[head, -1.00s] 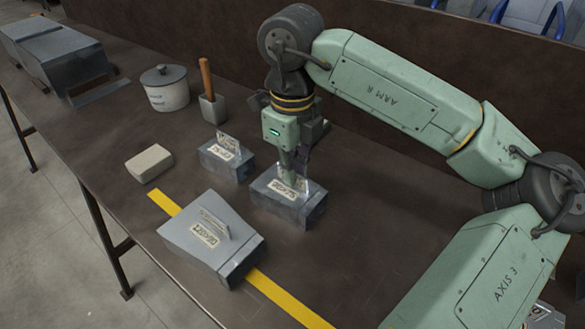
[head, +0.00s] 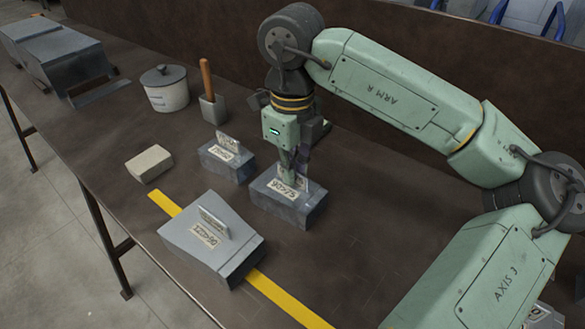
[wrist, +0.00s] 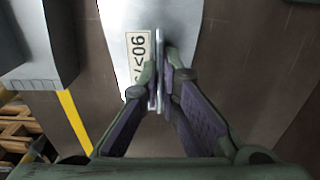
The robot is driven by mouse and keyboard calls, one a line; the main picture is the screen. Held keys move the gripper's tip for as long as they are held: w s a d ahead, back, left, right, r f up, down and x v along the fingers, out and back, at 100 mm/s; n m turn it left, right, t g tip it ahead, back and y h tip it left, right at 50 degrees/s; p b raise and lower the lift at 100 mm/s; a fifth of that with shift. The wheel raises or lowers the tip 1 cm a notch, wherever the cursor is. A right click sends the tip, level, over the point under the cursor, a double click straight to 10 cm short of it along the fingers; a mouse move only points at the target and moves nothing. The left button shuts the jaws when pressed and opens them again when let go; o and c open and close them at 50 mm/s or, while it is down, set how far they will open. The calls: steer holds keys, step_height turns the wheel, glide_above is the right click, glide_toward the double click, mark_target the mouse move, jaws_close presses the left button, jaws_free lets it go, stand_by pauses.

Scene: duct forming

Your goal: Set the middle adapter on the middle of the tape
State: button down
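The middle adapter (head: 285,207), a grey sheet-metal block with a tag reading 90>75 and an upright fin, rests on the bench right of the tape. In the wrist view the adapter (wrist: 125,25) lies below my gripper. My gripper (head: 292,178) is above it, with its fingers (wrist: 160,88) closed on the two sides of the fin. The yellow tape (head: 288,301) runs diagonally along the bench. A larger adapter (head: 190,225), tagged 120>90, sits across the tape and hides its middle stretch.
A smaller adapter (head: 226,167) stands behind the middle one. A pale block (head: 148,164), a lidded pot (head: 166,93) and a holder with a wooden handle (head: 212,108) are further back. Grey ducts (head: 62,62) lie at far left.

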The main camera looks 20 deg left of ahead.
step_height(320, 180, up, 9)
steer(key=p, duration=0.5)
steer(key=shift+f, duration=0.15)
step_height(320, 180, down, 3)
steer(key=b, duration=0.3)
steer(key=shift+r, duration=0.2)
steer(key=shift+d+r, duration=0.1)
steer(key=shift+d, duration=0.1)
